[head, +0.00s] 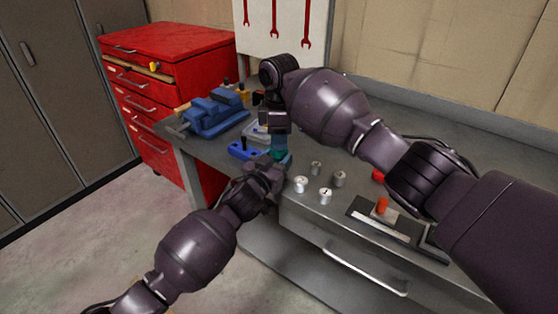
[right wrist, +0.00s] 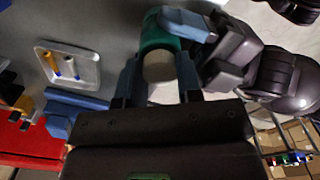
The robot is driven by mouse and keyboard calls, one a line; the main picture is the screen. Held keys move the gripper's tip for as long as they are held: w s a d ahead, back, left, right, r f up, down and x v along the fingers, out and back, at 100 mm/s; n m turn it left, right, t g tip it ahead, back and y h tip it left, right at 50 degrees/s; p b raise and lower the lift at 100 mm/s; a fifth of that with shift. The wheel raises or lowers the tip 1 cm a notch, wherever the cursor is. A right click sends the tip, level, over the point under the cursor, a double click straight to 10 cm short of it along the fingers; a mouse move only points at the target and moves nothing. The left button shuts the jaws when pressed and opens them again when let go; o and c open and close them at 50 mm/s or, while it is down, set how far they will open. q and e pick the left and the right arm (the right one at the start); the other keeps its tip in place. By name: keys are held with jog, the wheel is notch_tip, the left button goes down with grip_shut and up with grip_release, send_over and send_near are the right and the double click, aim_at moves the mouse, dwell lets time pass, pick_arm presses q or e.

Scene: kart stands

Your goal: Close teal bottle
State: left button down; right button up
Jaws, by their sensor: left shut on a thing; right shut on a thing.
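The teal bottle (head: 279,154) is between my two grippers over the near edge of the workbench; they largely hide it in the head view. In the right wrist view the teal body (right wrist: 158,38) shows with a pale round cap (right wrist: 158,66) at its near end. My left gripper (head: 274,166) is shut on the bottle's body from the near side; its blue-grey finger crosses the teal in the right wrist view. My right gripper (head: 279,142) comes from above, and its two fingers (right wrist: 158,80) sit on either side of the pale cap, shut on it.
A blue vise (head: 213,112) and a blue block (head: 243,151) stand to the left on the workbench. A white tray (right wrist: 68,66) holds a yellow and a blue item. Several small metal cylinders (head: 325,195) and a red-topped item (head: 381,206) are to the right. A red drawer cabinet (head: 165,60) stands behind left.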

jog(key=m, duration=0.4)
jog(key=shift+m, duration=0.3)
jog(key=m, duration=0.4)
jog(key=shift+m, duration=0.3)
jog(key=m, duration=0.4)
jog(key=shift+m, duration=0.4)
jog(key=m, duration=0.4)
jog(key=shift+a+m, duration=0.1)
jog(key=shift+m, duration=0.2)
jog(key=m, duration=0.4)
jog(key=shift+m, duration=0.4)
jog(key=m, duration=0.3)
jog(key=shift+f, duration=0.1)
jog(key=m, duration=0.3)
jog(key=shift+m, duration=0.3)
jog(key=m, duration=0.3)
jog(key=shift+m, duration=0.3)
jog(key=o, duration=1.1)
